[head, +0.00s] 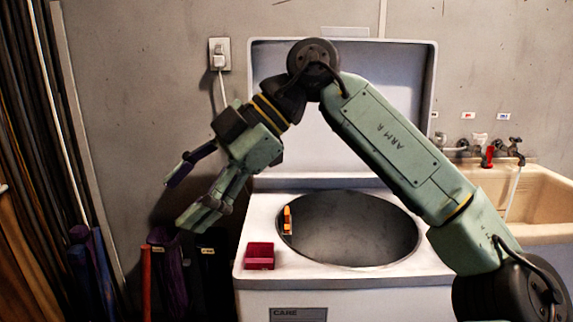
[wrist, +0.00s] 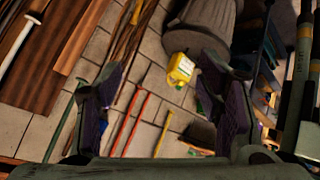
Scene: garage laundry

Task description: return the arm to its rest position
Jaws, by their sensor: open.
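My gripper (head: 188,192) is open and empty in the head view. It hangs in the air to the left of the washer, with its fingers pointing down and left. My arm rises from the lower right, bends at an elbow above the washer's raised lid and comes down to the gripper. In the wrist view the two dark finger pads of my gripper (wrist: 168,108) stand wide apart, with only the floor and stored things beyond them.
The top-loading washer (head: 258,214) has its lid (head: 300,150) up; a red box (head: 260,256) sits on its front left corner. An orange item (head: 287,220) shows at the drum's left edge. A sink (head: 545,195) stands right. Long boards (wrist: 65,45) and a yellow container (wrist: 180,69) lie below.

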